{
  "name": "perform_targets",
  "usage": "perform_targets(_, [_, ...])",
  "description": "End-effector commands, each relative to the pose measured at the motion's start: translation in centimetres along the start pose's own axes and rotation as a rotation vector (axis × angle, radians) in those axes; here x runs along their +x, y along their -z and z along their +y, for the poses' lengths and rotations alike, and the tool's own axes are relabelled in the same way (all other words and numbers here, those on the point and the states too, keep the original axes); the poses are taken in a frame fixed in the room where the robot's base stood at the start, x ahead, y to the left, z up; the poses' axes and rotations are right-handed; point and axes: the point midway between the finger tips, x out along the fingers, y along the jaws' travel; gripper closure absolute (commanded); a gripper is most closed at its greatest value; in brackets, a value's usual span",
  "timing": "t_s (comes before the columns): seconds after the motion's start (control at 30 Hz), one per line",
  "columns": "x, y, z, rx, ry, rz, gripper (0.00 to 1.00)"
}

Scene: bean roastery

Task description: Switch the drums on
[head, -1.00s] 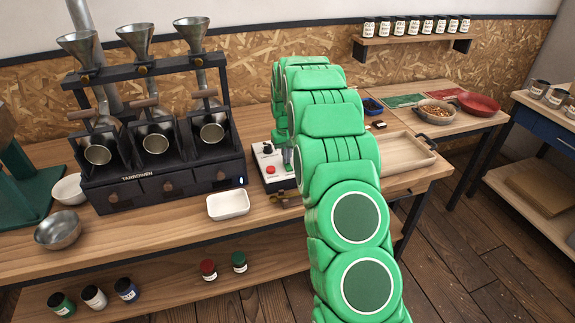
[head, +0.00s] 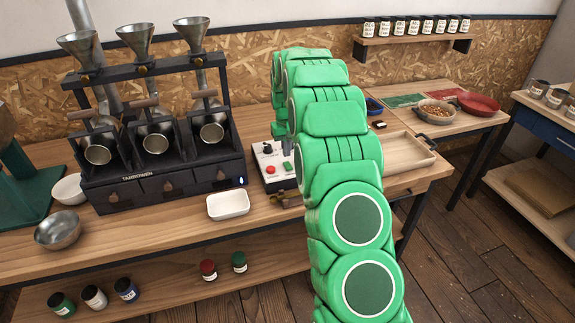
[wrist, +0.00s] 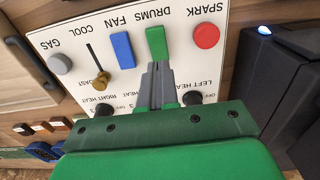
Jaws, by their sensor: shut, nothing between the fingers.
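The control panel (head: 259,179) is a pale plate on the bench, right of the roaster. In the wrist view its labels are upside down. The green DRUMS rocker switch (wrist: 156,41) sits between the blue FAN switch (wrist: 122,50) and the red SPARK button (wrist: 206,36); it also shows in the head view (head: 288,166). My gripper (wrist: 157,66) is shut and empty, its tips right at the near end of the green switch. I cannot tell whether they touch it, nor which way it is tipped. In the head view my arm hides part of the panel.
The black roaster (head: 165,190) with several drums and funnels stands left of the panel, a small light lit on its front. A white dish (head: 228,205) lies at the bench's front edge. A wooden tray (head: 432,160) is to the right. The GAS knob (wrist: 60,64) and COOL lever (wrist: 101,80) are close by.

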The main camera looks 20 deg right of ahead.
Motion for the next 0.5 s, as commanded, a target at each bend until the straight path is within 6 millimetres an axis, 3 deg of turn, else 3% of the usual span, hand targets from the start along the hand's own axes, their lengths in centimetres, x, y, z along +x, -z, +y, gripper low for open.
perform_targets(0.5, [-3.1, 0.0, 0.0, 0.0, 0.0, 0.002, 1.0])
